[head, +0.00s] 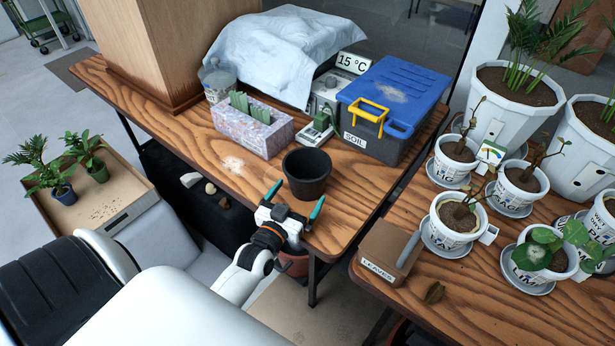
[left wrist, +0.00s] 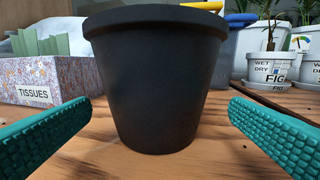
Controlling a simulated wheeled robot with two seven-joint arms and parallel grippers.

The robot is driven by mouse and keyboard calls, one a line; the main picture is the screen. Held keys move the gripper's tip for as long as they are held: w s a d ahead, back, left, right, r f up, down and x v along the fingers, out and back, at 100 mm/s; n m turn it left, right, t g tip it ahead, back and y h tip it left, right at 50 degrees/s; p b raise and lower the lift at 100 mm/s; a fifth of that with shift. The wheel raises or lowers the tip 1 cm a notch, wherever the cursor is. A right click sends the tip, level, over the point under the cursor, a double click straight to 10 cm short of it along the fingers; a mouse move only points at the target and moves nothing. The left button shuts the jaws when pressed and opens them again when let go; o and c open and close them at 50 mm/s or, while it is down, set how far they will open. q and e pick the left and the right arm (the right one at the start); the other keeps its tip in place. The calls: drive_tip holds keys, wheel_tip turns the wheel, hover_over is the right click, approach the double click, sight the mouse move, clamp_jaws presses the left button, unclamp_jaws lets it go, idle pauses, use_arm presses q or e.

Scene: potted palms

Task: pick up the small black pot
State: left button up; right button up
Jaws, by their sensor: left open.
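The small black pot (head: 307,174) stands upright and looks empty on the wooden table, near its front edge. My left gripper (head: 294,207) is open just in front of the pot, with its teal fingers spread apart. In the left wrist view the pot (left wrist: 155,80) fills the middle, between and beyond the two teal fingers (left wrist: 150,130). No contact between fingers and pot shows. My right gripper is not in view.
A tissue box (head: 250,128) stands left of the pot. A blue-lidded soil bin (head: 390,105) and a small green-and-white device (head: 317,130) stand behind it. A leaves box (head: 387,252) and several white potted plants occupy the right table. Bare wood surrounds the pot.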

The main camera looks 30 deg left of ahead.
sight(315, 168)
use_arm(q)
drive_tip(key=w, duration=0.4)
drive_tip(key=w+a, duration=0.1)
drive_tip(key=w, duration=0.1)
drive_tip(key=shift+r, duration=0.1)
drive_tip(key=c, duration=0.8)
